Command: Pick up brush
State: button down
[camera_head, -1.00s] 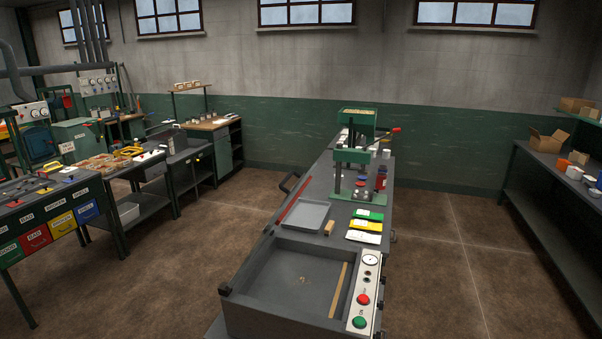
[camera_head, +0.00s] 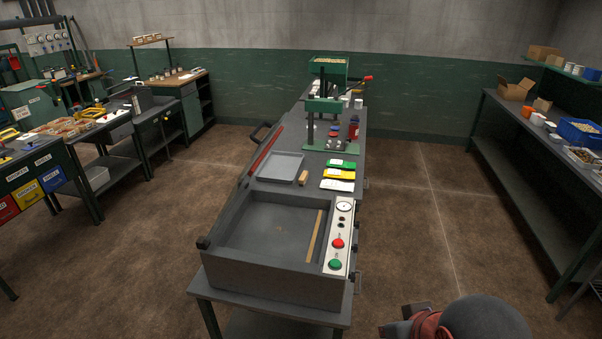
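I cannot make out a brush for certain. A small tan block-like thing (camera_head: 304,177) lies on the central bench, just right of a shallow grey tray (camera_head: 281,167); it is too small to tell whether it is the brush. A long thin tan strip (camera_head: 315,236) lies inside the open grey box at the near end of the bench, along its right side. A rounded grey part with a reddish band, likely my arm, shows at the bottom right. My gripper's fingers are not in view.
The grey box (camera_head: 226,266) has a panel with red and green buttons on its right. A green press (camera_head: 328,105) stands farther back. Green, yellow and white packets (camera_head: 338,174) lie before it. Benches line the left and right; the floor between is clear.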

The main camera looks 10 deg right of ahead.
aim_at(302, 181)
jog(key=i+l+z, duration=0.4)
jog(key=i+l, duration=0.2)
jog(key=l, duration=0.3)
jog(key=i+l+z, duration=0.45)
jog(key=i+l, duration=0.25)
jog(key=i+u, duration=0.15)
jog(key=i, duration=0.4)
jog(key=i+l+u, duration=0.15)
jog(key=i, duration=0.4)
jog(key=i+l+u, duration=0.15)
jog(key=i, duration=0.4)
jog(key=i+u, duration=0.2)
jog(key=u, duration=0.2)
jog(key=i+u, duration=0.2)
jog(key=u, duration=0.2)
jog(key=i+u, duration=0.2)
jog(key=u, duration=0.2)
jog(key=i+l+u, duration=0.2)
jog(key=u, duration=0.2)
jog(key=i+u, duration=0.2)
jog(key=u, duration=0.2)
jog(key=i+l+u, duration=0.1)
jog(key=u, duration=0.3)
jog(key=i+l+u, duration=0.2)
jog(key=u, duration=0.2)
jog(key=i, duration=0.05)
